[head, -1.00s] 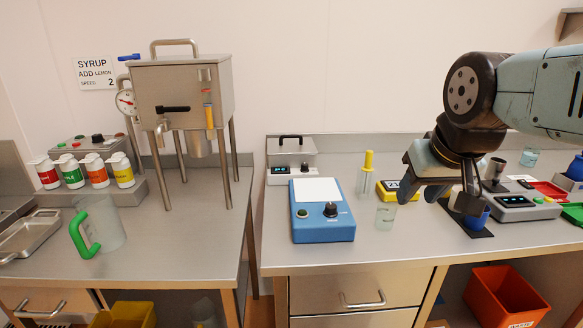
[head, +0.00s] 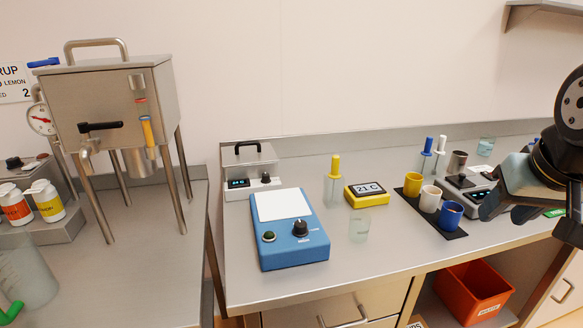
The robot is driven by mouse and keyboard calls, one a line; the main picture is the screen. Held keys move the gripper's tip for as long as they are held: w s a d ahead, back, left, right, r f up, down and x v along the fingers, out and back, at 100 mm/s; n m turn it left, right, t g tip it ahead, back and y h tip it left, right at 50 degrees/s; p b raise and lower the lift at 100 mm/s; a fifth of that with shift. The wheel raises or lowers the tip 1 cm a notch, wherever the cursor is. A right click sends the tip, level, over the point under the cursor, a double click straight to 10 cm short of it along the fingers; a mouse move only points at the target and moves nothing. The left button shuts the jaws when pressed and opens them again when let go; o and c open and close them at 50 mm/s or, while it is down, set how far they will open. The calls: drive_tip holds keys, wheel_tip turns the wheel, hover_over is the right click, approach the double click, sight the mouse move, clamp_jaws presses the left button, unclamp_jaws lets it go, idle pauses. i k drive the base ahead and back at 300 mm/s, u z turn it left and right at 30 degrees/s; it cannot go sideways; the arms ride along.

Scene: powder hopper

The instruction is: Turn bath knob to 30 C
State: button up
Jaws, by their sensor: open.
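A small grey box with a handled lid, which looks like the bath (head: 236,192), stands at the back left of the right-hand bench. My gripper (head: 505,212) is at the right edge of the head view, over the right part of the bench, far from the bath. Its jaws are open, and I see nothing between them. The rest of the arm is cut off by the picture edge.
A blue device (head: 290,250) with a black knob stands in front of the bath. A yellow display (head: 366,195) reads 21 C. A clear beaker (head: 359,229) and a dark mat (head: 425,220) with yellow, white and blue cups lie between bath and gripper.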

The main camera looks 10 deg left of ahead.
sight(265, 180)
drive_tip(key=z, duration=1.25)
drive_tip(key=k, duration=1.85)
drive_tip(key=u, duration=1.6)
drive_tip(key=i, duration=1)
